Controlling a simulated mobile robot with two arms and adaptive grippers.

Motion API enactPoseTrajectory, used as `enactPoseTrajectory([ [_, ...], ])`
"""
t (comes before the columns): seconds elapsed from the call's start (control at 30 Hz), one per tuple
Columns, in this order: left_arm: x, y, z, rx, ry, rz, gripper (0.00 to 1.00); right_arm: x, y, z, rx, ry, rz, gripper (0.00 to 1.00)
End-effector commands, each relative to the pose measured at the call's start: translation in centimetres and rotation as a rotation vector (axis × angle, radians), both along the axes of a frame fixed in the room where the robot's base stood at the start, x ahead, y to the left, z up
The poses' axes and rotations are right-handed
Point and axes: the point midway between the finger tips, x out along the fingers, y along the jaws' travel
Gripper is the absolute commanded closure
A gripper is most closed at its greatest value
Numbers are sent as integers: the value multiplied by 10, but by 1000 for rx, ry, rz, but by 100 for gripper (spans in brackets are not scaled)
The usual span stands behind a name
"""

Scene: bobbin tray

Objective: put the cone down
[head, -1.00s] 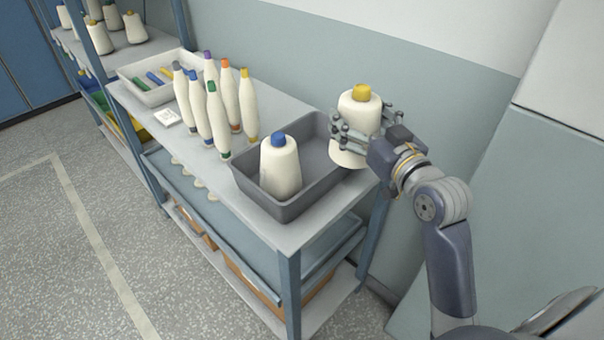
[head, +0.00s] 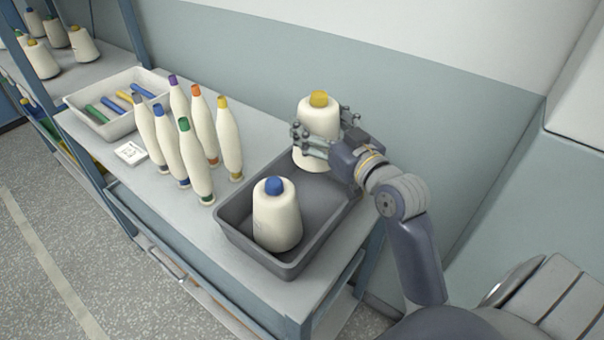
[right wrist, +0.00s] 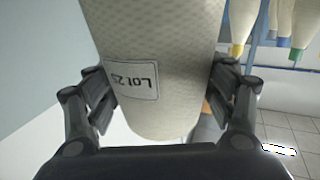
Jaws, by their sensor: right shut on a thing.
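The cream yarn cone with a yellow top (head: 318,112) is upright in my right gripper (head: 322,140), at the far end of the grey tray (head: 228,228). Its base shows against the tray's inside; whether it touches the floor I cannot tell. In the right wrist view the cone (right wrist: 155,45) fills the space between the fingers of the right gripper (right wrist: 160,100), with a "Lot 25" label upside down in the picture. A second cone with a blue top (head: 276,222) stands in the near end of the tray. My left gripper is not in view.
Several slim cream bobbins with coloured tips (head: 196,165) stand left of the tray. A white tray (head: 118,122) with coloured tubes and a small white card (head: 131,153) are further left. More cones (head: 40,60) stand on a shelf behind. A wall is close behind the grey tray.

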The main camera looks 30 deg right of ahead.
Motion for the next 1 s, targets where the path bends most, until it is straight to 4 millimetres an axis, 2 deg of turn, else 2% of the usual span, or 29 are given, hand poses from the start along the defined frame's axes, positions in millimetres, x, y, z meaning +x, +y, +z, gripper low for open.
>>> enactPoseTrajectory([
  [0.03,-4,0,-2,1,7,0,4,-1,0,-12,2,2,-1,59],
  [0.1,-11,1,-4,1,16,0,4,-1,0,-24,2,2,0,59],
  [0.3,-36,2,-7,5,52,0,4,-1,0,-43,0,-1,0,59],
  [0.37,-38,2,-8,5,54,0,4,-1,0,-52,1,1,-1,59],
  [0.53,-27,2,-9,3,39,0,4,-1,0,-73,-1,-1,-1,59],
  [0.73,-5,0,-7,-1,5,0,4,-1,0,-74,-1,-5,-1,59],
  [1.0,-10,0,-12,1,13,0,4,-1,0,-80,-2,-4,-1,59],
])
